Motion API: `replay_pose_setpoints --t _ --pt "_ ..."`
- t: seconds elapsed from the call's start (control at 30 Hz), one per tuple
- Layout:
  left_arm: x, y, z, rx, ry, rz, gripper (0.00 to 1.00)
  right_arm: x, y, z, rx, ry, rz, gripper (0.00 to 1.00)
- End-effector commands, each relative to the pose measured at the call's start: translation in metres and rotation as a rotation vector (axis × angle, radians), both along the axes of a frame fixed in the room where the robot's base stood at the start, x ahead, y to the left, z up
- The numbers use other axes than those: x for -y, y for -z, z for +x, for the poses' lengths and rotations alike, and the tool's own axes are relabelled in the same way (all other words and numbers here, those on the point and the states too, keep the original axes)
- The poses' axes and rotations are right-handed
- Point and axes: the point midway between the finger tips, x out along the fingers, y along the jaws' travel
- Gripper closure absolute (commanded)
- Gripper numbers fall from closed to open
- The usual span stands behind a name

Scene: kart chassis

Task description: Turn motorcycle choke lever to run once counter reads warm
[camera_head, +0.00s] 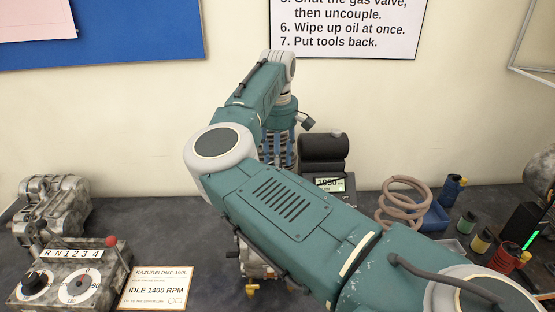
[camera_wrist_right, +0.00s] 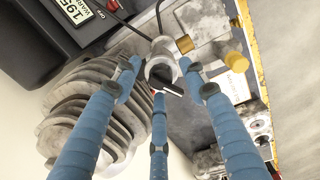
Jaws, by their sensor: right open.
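The counter (camera_head: 330,184) stands behind my right arm, and its display reads 1950 in the head view. In the wrist view the counter (camera_wrist_right: 72,18) is cut off at the upper left; small lettering beside its digits is hard to read. My right gripper (camera_wrist_right: 160,76) is open, its blue fingers spread around a round metal fitting (camera_wrist_right: 161,66) on the engine. A small black lever (camera_wrist_right: 172,90) shows between the fingertips; contact cannot be told. In the head view my right gripper (camera_head: 278,148) is partly hidden by my arm, as is the engine (camera_head: 257,264). My left gripper is not in view.
On the bench stand a gear-marked box (camera_head: 68,272), an idle card (camera_head: 157,287), a coiled hose (camera_head: 403,203) and small bottles (camera_head: 481,240).

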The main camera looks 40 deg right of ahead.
Motion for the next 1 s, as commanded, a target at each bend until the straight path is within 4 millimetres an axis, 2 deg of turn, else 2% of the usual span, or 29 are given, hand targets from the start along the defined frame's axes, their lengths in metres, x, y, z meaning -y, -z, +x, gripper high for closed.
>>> replay_pose_setpoints --t 0.07,0.2,0.27,0.67,1.0 --pt "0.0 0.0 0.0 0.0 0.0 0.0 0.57 0.0 0.0 0.0 0.0 0.0 0.0 0.61" --pt "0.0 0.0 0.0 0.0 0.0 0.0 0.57 0.0 0.0 0.0 0.0 0.0 0.0 0.89" --pt "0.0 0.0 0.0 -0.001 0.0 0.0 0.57 0.0 0.0 0.0 -0.001 0.001 -0.001 1.0" --pt "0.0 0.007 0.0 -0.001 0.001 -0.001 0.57 0.002 0.002 -0.001 -0.003 -0.043 -0.002 1.0" --pt "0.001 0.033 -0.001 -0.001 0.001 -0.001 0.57 0.003 0.004 -0.001 -0.002 -0.276 -0.002 1.0"
